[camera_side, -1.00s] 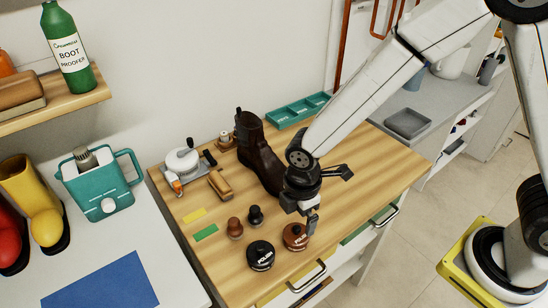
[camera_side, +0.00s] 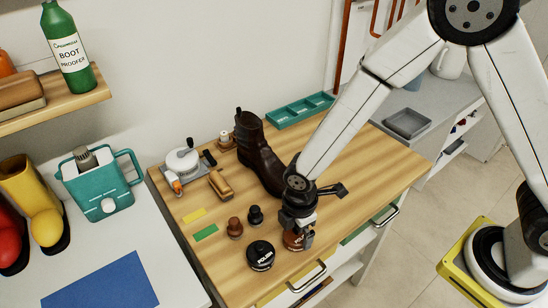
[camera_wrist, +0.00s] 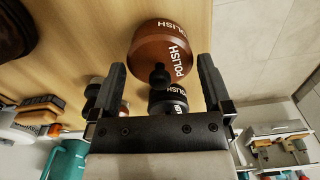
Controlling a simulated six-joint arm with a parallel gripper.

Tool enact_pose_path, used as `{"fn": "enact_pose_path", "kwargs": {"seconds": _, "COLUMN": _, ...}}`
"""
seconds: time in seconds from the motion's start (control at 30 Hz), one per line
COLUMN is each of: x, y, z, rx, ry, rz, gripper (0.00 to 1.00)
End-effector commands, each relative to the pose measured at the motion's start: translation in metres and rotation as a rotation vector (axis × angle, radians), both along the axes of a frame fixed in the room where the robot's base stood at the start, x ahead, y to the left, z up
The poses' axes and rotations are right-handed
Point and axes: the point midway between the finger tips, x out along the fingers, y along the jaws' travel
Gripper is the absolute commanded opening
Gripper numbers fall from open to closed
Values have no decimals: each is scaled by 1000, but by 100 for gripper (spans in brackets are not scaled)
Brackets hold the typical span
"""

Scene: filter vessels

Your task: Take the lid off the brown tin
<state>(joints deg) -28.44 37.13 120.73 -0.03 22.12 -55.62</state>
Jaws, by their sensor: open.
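The brown tin (camera_side: 292,242) stands near the front edge of the wooden worktop, mostly hidden behind my gripper in the side view. In the wrist view its brown lid (camera_wrist: 150,42) shows white POLISH lettering and lies ahead, between and beyond the fingertips. My gripper (camera_side: 299,238) is low over the tin, pointing down. In the wrist view my gripper (camera_wrist: 161,64) is open, with one finger on each side and nothing held. Whether the fingers touch the lid cannot be told. A small black knob shows between the fingers, and I cannot tell what it belongs to.
A black polish tin (camera_side: 261,256) stands close left of the brown one. A brown dauber (camera_side: 235,228) and a black dauber (camera_side: 255,215) stand behind it. A dark boot (camera_side: 262,160) is behind my gripper. The worktop (camera_side: 385,172) is clear to the right.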

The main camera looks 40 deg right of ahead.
Motion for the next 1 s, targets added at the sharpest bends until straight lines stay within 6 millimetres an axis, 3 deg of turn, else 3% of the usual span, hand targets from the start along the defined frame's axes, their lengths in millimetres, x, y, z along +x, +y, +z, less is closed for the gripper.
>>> {"fn": "enact_pose_path", "kwargs": {"seconds": 0.37, "x": 0, "y": 0, "z": 0, "rx": 0, "ry": 0, "rz": 0, "gripper": 97}}
{"fn": "enact_pose_path", "kwargs": {"seconds": 0.57, "x": 0, "y": 0, "z": 0, "rx": 0, "ry": 0, "rz": 0, "gripper": 33}}
{"fn": "enact_pose_path", "kwargs": {"seconds": 1.0, "x": 0, "y": 0, "z": 5, "rx": 1, "ry": -1, "rz": 0, "gripper": 33}}
